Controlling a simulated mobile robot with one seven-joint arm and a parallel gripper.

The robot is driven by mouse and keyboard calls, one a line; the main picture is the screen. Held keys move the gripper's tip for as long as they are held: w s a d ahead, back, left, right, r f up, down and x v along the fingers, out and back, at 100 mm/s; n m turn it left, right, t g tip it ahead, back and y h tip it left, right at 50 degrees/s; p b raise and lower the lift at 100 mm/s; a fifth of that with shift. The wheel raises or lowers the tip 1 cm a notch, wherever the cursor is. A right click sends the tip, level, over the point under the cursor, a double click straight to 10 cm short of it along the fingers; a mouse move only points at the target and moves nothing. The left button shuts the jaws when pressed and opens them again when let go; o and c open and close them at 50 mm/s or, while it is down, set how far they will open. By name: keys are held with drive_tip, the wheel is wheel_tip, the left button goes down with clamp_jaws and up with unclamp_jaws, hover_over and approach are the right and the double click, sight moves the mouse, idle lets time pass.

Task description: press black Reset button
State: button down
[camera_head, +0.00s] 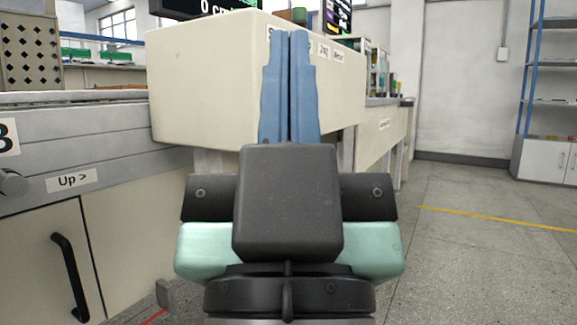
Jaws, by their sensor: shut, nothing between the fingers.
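My gripper (289,36) points away from the camera, its two long blue fingers closed side by side with nothing between them. Its fingertips overlap the upper edge of a large cream machine box (205,85) in the picture. I cannot tell whether they touch it. Small white labels show beside the fingers on the box's right part, one reading "Stop" or similar (322,50) and another reading what looks like "Reset" (340,56). The black Reset button itself cannot be made out. The fingers hide part of the box's labelled face.
A grey bench (120,165) with an "Up >" label and a black-handled cabinet door (52,262) stands at left. Dark display screens (222,6) hang above the box. Open floor (480,215) with a yellow line lies at right, before a blue-framed shelf (530,70).

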drive_tip(key=shift+r, duration=0.1)
wheel_tip(320, 180, up, 32)
drive_tip(key=p, duration=3.1)
drive_tip(key=shift+p, duration=0.4)
